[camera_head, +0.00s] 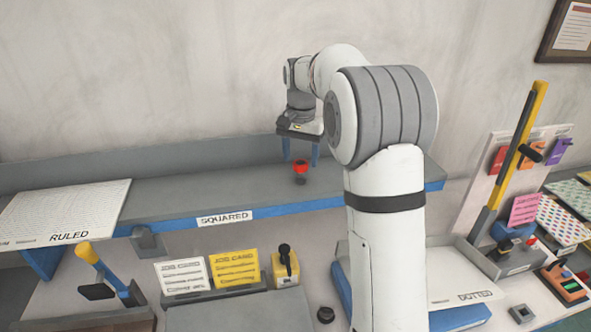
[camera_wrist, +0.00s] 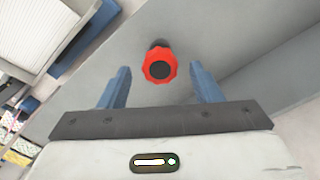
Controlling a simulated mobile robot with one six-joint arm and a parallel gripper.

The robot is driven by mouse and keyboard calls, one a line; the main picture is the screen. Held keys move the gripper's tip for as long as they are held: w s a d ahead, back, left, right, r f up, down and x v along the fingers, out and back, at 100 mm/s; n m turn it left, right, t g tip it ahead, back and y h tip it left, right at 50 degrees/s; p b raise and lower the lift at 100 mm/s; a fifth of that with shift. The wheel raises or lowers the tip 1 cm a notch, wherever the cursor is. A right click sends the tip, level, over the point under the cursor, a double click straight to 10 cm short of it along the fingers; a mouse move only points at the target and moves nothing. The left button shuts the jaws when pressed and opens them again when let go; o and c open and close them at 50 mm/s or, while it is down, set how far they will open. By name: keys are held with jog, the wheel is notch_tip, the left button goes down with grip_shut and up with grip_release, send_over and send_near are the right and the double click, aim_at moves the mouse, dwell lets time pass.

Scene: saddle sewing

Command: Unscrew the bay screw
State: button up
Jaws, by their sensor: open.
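The bay screw (camera_head: 300,170) has a red knob on a dark shank and stands upright on the grey shelf labelled SQUARED. In the wrist view its scalloped red knob (camera_wrist: 160,65) with a dark centre shows ahead of the fingers, near the middle. My gripper (camera_head: 301,160) is open and points down at the shelf, with its two blue fingers above or around the knob in the head view. In the wrist view my gripper (camera_wrist: 160,85) has the fingers apart, one on each side of the knob's line. No contact with the knob shows.
The grey shelf (camera_head: 200,190) is otherwise clear around the screw. A RULED sheet (camera_head: 65,212) lies at its left end. The wall rises behind. Below are job cards (camera_head: 234,268), a yellow block with a black knob (camera_head: 285,268), and a yellow-handled lever (camera_head: 88,253).

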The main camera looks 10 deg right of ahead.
aim_at(301, 163)
jog(key=shift+m, duration=1.1)
jog(key=shift+f, duration=0.15)
jog(key=shift+f+b, duration=1.65)
jog(key=shift+f, duration=0.75)
jog(key=c, duration=1)
jog(key=shift+n+p, duration=0.3)
jog(key=shift+n, duration=1.4)
